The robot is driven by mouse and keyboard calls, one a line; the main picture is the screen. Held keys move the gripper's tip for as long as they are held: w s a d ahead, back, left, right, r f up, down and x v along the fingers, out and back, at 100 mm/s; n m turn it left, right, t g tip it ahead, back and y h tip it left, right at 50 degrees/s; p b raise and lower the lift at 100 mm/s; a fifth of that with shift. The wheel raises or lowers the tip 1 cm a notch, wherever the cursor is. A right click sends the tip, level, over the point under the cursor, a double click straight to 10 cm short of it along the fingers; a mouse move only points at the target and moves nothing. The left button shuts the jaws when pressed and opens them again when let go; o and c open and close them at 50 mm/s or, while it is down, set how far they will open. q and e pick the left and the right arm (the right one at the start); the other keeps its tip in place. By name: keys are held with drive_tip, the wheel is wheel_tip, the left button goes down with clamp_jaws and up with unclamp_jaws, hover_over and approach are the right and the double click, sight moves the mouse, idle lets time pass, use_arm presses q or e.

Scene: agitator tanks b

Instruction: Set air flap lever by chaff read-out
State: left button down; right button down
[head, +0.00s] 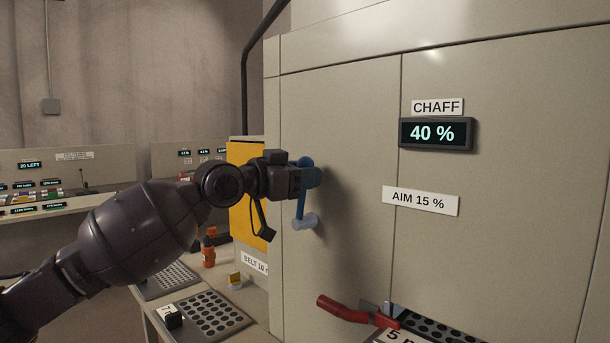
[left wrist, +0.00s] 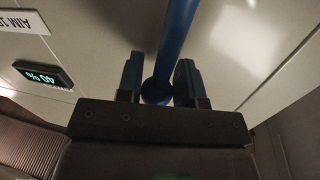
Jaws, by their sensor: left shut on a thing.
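The air flap lever is a blue bar (head: 300,205) on the beige machine panel, standing nearly upright. In the left wrist view the blue bar (left wrist: 178,40) runs up from a round blue piece between the two fingers (left wrist: 158,82). The chaff read-out (head: 436,133) shows 40 %. A label (head: 420,201) below it says AIM 15 %. The read-out also shows upside down in the left wrist view (left wrist: 43,75). My right gripper is out of view.
A bench with perforated trays (head: 212,314) and an orange bottle (head: 208,252) stands lower left. A yellow panel (head: 240,190) is behind my gripper.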

use_arm(q)
drive_tip(key=shift+w+a+n, duration=0.35)
drive_tip(key=shift+w+n, duration=0.05)
drive_tip(key=shift+n, duration=0.2)
drive_tip(key=shift+w+a+n, duration=0.25)
drive_tip(key=shift+a+n, duration=0.05)
drive_tip(key=shift+n, duration=0.2)
drive_tip(key=shift+r, duration=0.1)
drive_tip(key=c, duration=0.8)
unclamp_jaws()
drive_tip(key=v, duration=1)
drive_tip(key=shift+s+a+f, duration=0.25)
drive_tip(key=shift+a, duration=0.1)
